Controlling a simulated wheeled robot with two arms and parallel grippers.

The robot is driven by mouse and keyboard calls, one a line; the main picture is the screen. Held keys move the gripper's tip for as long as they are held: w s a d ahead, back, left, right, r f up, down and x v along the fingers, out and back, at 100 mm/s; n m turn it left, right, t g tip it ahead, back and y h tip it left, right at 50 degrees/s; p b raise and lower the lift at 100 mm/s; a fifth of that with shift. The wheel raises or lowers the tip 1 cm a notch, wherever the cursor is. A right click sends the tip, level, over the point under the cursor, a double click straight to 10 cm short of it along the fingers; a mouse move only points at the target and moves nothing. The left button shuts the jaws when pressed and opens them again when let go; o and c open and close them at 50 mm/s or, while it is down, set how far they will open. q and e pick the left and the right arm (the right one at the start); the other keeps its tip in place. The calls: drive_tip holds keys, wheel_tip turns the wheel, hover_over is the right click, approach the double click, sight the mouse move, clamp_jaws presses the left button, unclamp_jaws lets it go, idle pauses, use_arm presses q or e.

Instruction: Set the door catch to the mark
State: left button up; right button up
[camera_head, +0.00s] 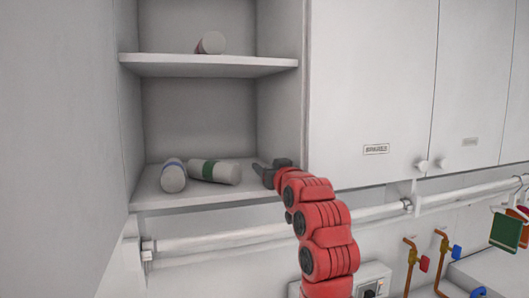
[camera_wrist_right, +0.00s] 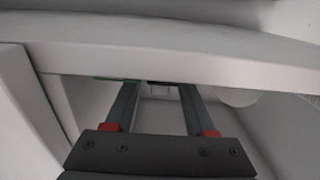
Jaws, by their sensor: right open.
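My right gripper (camera_head: 268,172) is at the right end of the lower shelf of the open cupboard, near the side panel. In the right wrist view its two fingers (camera_wrist_right: 157,88) are apart, reaching to a pale board edge. A small dark piece (camera_wrist_right: 160,83) shows between the fingertips; it may be the door catch, but it is too small to be sure. A thin green strip (camera_wrist_right: 116,78) lies along the board edge by the left finger; it may be the mark. I cannot tell whether the fingers touch the dark piece. My left gripper is not in view.
A white-and-green can (camera_head: 214,171) lies beside another can (camera_head: 173,176) on the lower shelf (camera_head: 155,196). One more can (camera_head: 212,43) is on the upper shelf. Closed doors (camera_head: 375,90) stand right. A rail (camera_head: 230,237) runs below; pipes with valves (camera_head: 424,262) are lower right.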

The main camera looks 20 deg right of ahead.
drive_tip(key=shift+w+r+p, duration=0.1)
drive_tip(key=shift+w+p, duration=0.35)
drive_tip(key=shift+w, duration=0.85)
drive_tip(key=shift+c, duration=0.2)
clamp_jaws()
idle(0.4)
